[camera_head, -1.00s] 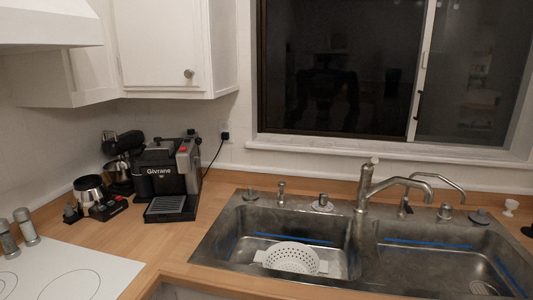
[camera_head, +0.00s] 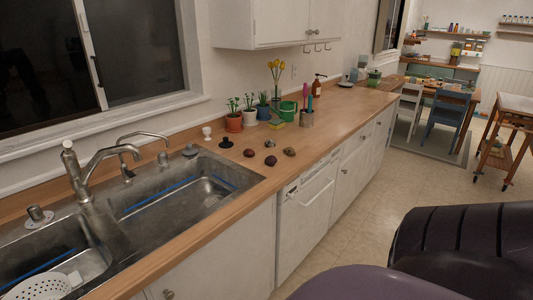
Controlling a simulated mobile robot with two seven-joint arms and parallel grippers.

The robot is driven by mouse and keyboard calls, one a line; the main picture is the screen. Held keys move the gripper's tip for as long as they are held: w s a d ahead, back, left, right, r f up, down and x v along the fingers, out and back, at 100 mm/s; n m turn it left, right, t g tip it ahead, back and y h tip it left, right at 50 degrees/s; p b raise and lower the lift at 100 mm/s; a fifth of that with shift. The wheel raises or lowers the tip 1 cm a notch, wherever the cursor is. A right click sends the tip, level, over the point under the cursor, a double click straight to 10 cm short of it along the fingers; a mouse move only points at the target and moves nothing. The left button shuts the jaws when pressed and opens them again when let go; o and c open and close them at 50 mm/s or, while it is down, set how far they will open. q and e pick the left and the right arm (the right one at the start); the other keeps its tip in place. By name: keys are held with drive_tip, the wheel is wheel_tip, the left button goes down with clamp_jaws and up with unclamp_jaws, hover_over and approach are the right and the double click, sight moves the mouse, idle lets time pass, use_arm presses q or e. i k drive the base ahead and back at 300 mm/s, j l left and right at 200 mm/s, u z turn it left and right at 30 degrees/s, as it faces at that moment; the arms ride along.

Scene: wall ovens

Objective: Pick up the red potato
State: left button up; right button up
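Several small round potato-like items lie on the wooden counter right of the sink. Two look dark red: one potato (camera_head: 249,153) on the left and another potato (camera_head: 271,161) nearest the counter's front edge. A browner one (camera_head: 290,152) lies to the right and a greyish one (camera_head: 270,143) behind. They are small in the picture, so I cannot tell for sure which is the red potato. Neither of my grippers is in view.
A double sink (camera_head: 170,190) is set into the counter (camera_head: 330,123) at left. A dishwasher (camera_head: 305,215) is below. The tiled floor (camera_head: 355,215) in front is partly clear.

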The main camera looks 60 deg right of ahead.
sight(248, 152)
drive_tip(key=z, duration=1.65)
drive_tip(key=u, duration=0.5)
drive_tip(key=i+l+u, duration=0.2)
drive_tip(key=l+u, duration=0.25)
drive_tip(key=i+l+u, duration=0.2)
drive_tip(key=l, duration=0.2)
drive_tip(key=l+u, duration=0.25)
drive_tip(key=l, duration=0.6)
drive_tip(key=i+l, duration=0.1)
drive_tip(key=l, duration=0.45)
drive_tip(key=i+l, duration=0.1)
drive_tip(key=l, duration=0.5)
drive_tip(key=i+l, duration=0.1)
drive_tip(key=l, duration=0.45)
